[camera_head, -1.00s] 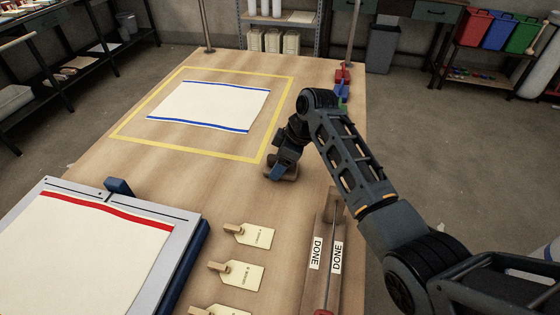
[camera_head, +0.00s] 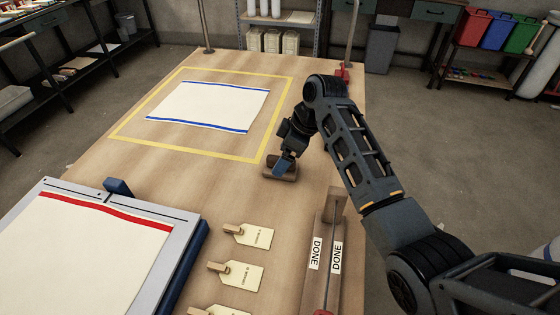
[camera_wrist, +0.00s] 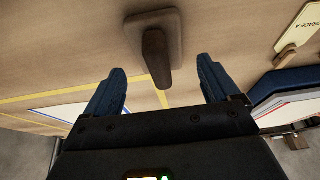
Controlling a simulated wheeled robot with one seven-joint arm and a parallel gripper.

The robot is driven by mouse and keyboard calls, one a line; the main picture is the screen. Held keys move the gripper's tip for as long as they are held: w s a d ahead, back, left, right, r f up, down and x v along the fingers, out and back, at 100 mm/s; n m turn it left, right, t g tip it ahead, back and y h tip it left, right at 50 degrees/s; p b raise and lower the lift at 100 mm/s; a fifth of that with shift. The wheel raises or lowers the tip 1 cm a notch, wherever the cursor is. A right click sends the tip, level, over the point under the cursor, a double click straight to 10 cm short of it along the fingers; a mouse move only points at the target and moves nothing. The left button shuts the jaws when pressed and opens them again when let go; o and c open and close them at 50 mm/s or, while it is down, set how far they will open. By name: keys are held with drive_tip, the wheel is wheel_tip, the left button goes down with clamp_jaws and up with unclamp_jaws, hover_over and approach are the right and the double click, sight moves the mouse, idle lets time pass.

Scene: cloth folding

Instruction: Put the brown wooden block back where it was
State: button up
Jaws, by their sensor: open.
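The brown wooden block (camera_head: 291,173) rests on the table just below the near right corner of the yellow taped frame, outside it. It has a flat base plate with an upright grip, seen from above in the wrist view (camera_wrist: 154,48). My gripper (camera_head: 281,166) is open right above the block in the head view and partly hides it. In the wrist view my blue fingers (camera_wrist: 160,68) are spread on either side of the grip, with clear gaps and no visible contact.
A white cloth with blue edges (camera_head: 208,105) lies inside the yellow taped frame (camera_head: 190,152). A grey folding board (camera_head: 185,232) with a red-edged cloth is at the near left. Several tags (camera_head: 254,236) and a slider marked DONE (camera_head: 316,253) lie nearby.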

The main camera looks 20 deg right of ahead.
drive_tip(key=v, duration=0.8)
drive_tip(key=shift+r, duration=0.35)
drive_tip(key=shift+s+d, duration=0.1)
